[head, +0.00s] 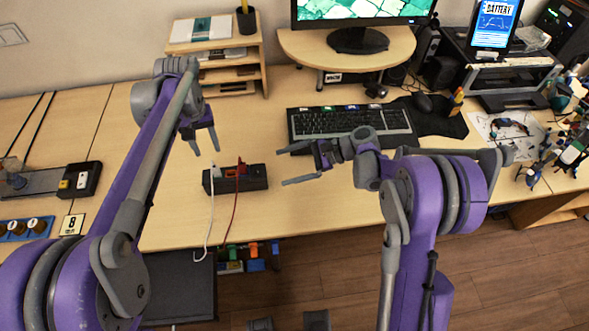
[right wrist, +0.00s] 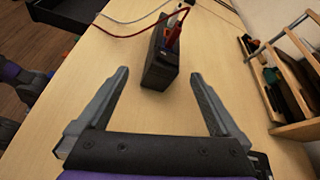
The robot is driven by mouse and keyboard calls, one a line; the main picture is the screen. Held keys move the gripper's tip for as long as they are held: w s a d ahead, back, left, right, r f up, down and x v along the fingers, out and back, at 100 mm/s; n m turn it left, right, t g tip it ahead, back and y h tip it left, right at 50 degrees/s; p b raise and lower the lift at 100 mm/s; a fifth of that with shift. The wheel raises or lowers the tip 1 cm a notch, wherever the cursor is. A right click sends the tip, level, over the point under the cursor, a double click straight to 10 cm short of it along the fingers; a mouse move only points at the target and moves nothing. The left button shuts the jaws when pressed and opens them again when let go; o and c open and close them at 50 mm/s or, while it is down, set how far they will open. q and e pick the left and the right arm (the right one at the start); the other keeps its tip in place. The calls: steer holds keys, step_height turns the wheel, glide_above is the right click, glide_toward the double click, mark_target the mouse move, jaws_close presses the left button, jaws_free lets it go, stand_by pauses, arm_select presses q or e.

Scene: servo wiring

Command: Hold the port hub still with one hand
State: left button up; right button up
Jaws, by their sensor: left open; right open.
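The port hub (head: 255,181) is a long black box lying on the wooden desk near its front edge. A white cable (head: 211,215) and a red cable (head: 234,210) run from its top over the desk edge. My left gripper (head: 207,152) is open above and behind the hub's left end, apart from it. My right gripper (head: 282,167) is open to the right of the hub, its fingers pointing at the hub's right end. In the right wrist view the hub (right wrist: 160,70) stands ahead, between and beyond the open fingertips, with a red plug on top.
A keyboard (head: 350,122) lies behind my right gripper. A wooden shelf organiser (head: 228,60) stands at the back; it also shows at right in the right wrist view (right wrist: 290,85). A monitor (head: 361,12) stands on a riser. Bare desk surrounds the hub.

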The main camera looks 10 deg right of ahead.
mark_target(214, 167)
steer(key=f+y, duration=0.1)
steer(key=w+d+f+m+y, duration=0.1)
steer(key=f, duration=0.1)
steer(key=w+f+m+g+y, duration=0.1)
steer(key=shift+w+d+f+y, duration=0.15)
steer(key=shift+f+y, duration=0.05)
steer(key=shift+y, duration=0.1)
steer(key=shift+d+f+m+y, duration=0.3)
steer(key=shift+f+m+y, duration=0.2)
steer(key=shift+f+y, duration=0.15)
steer(key=a, duration=1)
steer(key=shift+a+f, duration=0.1)
steer(key=shift+a, duration=0.25)
steer(key=c, duration=1.5)
arm_select(q)
steer(key=shift+o, duration=0.9)
arm_select(e)
steer(key=shift+c, duration=0.3)
arm_select(q)
step_height(214, 167, up, 2)
steer(key=shift+r+m, duration=0.1)
steer(key=shift+m, duration=0.7)
step_height(214, 167, down, 12)
steer(key=shift+r, duration=0.1)
